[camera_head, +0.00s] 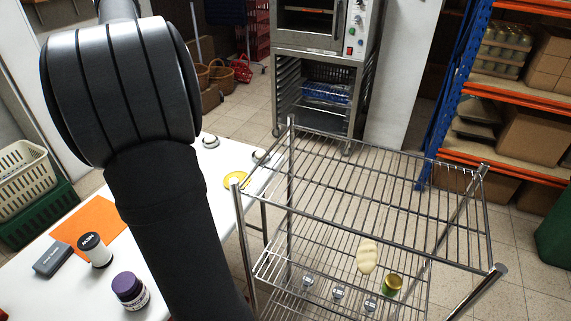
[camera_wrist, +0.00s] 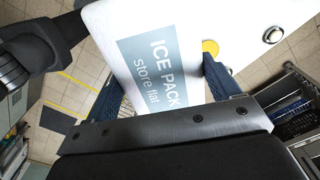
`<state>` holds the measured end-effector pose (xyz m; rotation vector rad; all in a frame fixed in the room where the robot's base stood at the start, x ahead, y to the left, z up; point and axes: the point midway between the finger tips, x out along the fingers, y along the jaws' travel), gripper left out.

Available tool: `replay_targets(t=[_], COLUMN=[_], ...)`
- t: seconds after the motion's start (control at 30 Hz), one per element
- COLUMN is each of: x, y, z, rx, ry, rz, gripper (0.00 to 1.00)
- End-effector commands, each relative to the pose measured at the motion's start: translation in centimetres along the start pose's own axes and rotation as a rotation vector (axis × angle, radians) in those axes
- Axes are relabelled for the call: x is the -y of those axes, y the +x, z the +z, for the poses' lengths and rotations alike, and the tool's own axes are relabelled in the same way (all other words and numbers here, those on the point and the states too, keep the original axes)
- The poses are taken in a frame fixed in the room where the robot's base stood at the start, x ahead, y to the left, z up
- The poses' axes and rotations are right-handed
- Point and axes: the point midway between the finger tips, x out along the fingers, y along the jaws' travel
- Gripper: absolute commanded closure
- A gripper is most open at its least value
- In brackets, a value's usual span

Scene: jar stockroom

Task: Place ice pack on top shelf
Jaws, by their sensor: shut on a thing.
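The ice pack (camera_wrist: 140,55), white with a pale blue label reading "ICE PACK store flat", shows in the wrist view. My gripper (camera_wrist: 160,90) has its blue fingers on both sides of the pack and is shut on it. In the head view the gripper and the pack are hidden behind my black arm. The wire shelf rack stands right of my arm; its top shelf (camera_head: 390,197) is bare wire with a raised rim. A lower shelf (camera_head: 310,250) holds a cream-coloured item (camera_head: 367,256), a green and gold can (camera_head: 391,285) and several small jars.
A white table (camera_head: 180,262) on the left holds a purple-lidded jar (camera_head: 130,290), a black-lidded jar (camera_head: 95,249), a grey box (camera_head: 53,259), an orange mat (camera_head: 92,222) and a yellow disc (camera_head: 236,180). The rack's corner posts (camera_head: 241,235) rise above its top shelf.

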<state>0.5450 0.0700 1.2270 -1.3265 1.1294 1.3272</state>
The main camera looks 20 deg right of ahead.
Motion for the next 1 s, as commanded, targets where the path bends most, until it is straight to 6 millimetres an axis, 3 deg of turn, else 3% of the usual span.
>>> replay_targets(t=[0.03,0.1,0.47,0.77,1.0], x=[-0.2,-0.7,-5.2,-11.8,-18.5], y=[-0.1,-0.1,-0.1,-0.1,-0.1], z=[-2.3,-5.2,-19.1,-29.2,-36.0], rx=[0.000,0.000,0.000,-0.001,-0.001], ry=[0.035,0.076,0.283,0.455,0.593], rz=[-0.001,-0.002,-0.002,-0.002,-0.002], gripper=[0.55,0.55,0.55,0.55,0.55])
